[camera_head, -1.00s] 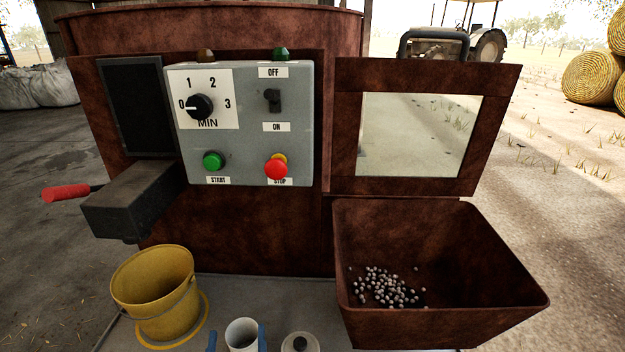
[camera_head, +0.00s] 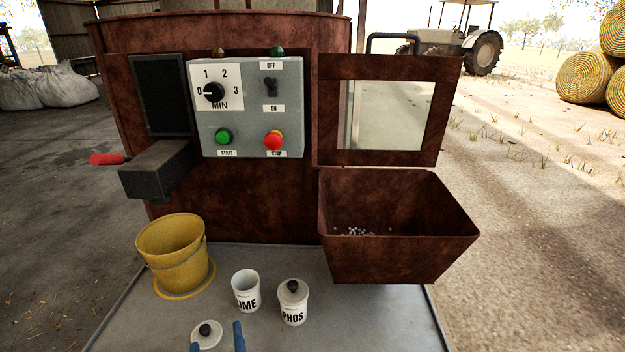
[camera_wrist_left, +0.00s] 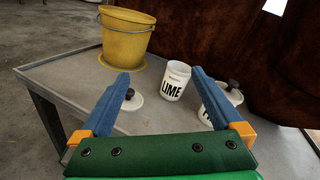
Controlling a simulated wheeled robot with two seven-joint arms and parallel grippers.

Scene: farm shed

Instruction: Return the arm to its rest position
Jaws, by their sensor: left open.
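My left gripper (camera_head: 218,342) shows only its blue fingertips at the bottom edge of the head view. In the left wrist view its two blue fingers (camera_wrist_left: 160,77) are spread wide with nothing between them. The white LIME cup (camera_head: 246,292) stands upright and open on the grey table, beyond the fingers and apart from them. A white lid with a dark knob (camera_head: 206,334) lies on the table close to the fingertips. The PHOS jar (camera_head: 292,304) stands to the right with its lid on; the right finger partly hides it in the wrist view. My right gripper is out of view.
A yellow bucket (camera_head: 172,254) stands at the table's left. A rusty machine carries a grey control panel (camera_head: 246,107), a red-handled dark box (camera_head: 158,170) and a hopper (camera_head: 400,255) with pale pellets. The table front right (camera_head: 375,320) is clear.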

